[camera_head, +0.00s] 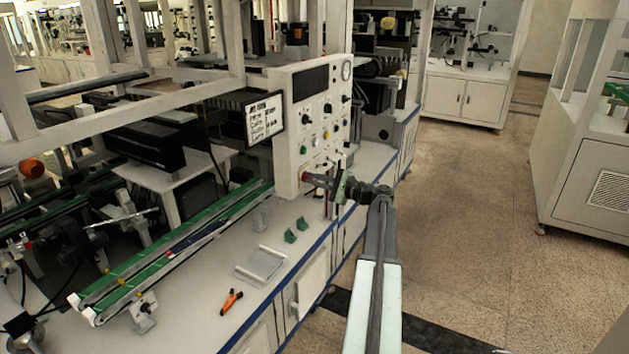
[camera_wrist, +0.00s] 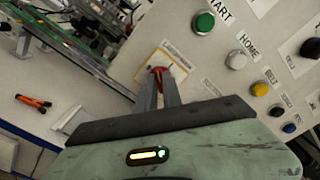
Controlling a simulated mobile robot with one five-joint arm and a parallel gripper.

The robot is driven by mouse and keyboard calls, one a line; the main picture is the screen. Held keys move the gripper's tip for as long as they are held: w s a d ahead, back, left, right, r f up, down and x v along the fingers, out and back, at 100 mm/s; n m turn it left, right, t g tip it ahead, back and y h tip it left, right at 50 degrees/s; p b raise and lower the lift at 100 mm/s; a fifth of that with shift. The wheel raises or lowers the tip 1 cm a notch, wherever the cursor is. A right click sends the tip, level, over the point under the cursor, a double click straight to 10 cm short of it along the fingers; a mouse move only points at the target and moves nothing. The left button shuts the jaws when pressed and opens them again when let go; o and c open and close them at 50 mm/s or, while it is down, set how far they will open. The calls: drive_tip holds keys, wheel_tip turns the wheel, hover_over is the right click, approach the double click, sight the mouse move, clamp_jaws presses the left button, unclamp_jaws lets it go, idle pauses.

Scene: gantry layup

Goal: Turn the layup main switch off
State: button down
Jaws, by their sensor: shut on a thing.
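The light-coloured control panel (camera_head: 282,170) stands on the bench, and its face fills the upper right of the wrist view (camera_wrist: 182,48). The main switch, a red handle (camera_wrist: 158,71) on a yellow-edged label plate, sits low on the panel. It shows as a small red spot in the head view (camera_head: 307,177). My gripper (camera_wrist: 160,86) reaches the panel with its two fingers on either side of the red handle, shut on it. The fingers hide part of the handle, and I cannot clearly read its angle.
A green START button (camera_wrist: 203,22) and several other buttons sit right of the switch in the wrist view. An orange tool (camera_head: 231,302) and a grey plate (camera_head: 261,265) lie on the bench. Two green blocks stand nearby. Floor (camera_head: 480,230) right of the bench is clear.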

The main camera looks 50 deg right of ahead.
drive_tip(key=n, duration=0.4)
drive_tip(key=shift+f+n, duration=0.1)
drive_tip(key=shift+n, duration=1.5)
drive_tip(key=c, duration=1.5)
unclamp_jaws()
drive_tip(key=v, duration=0.7)
drive_tip(key=shift+s, duration=0.4)
